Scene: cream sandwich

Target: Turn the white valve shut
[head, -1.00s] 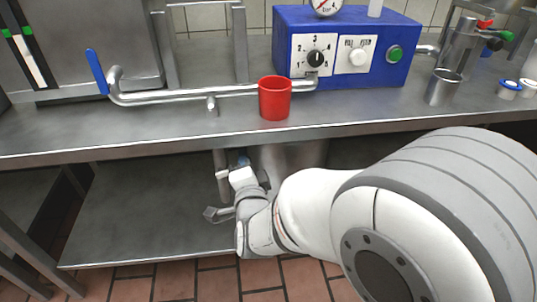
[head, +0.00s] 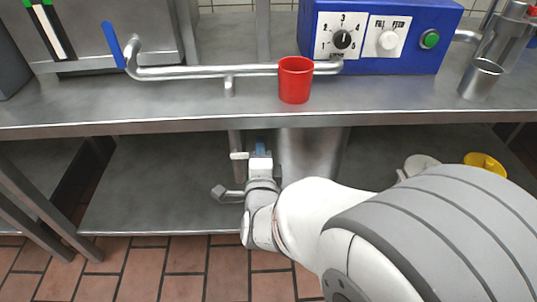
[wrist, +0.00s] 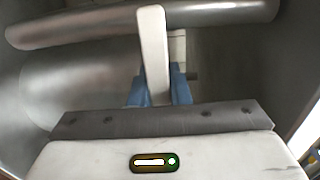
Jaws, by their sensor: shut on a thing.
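The white valve's lever (wrist: 152,45) stands upright in the wrist view, between the blue fingertips of my gripper (wrist: 160,90). My gripper is shut on the lever. In the head view my gripper (head: 261,150) is under the worktop, beside a vertical pipe. A short white part of the valve (head: 238,156) shows there at the pipe, just left of my fingers. The lower part of the lever is hidden behind my gripper in the wrist view.
A steel worktop (head: 180,108) overhangs my gripper, with a red cup (head: 295,82) near its front edge. A wide metal cylinder (head: 310,155) stands close right of my gripper. A lower shelf (head: 150,190) is bare on the left. A yellow container (head: 485,162) lies farther right.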

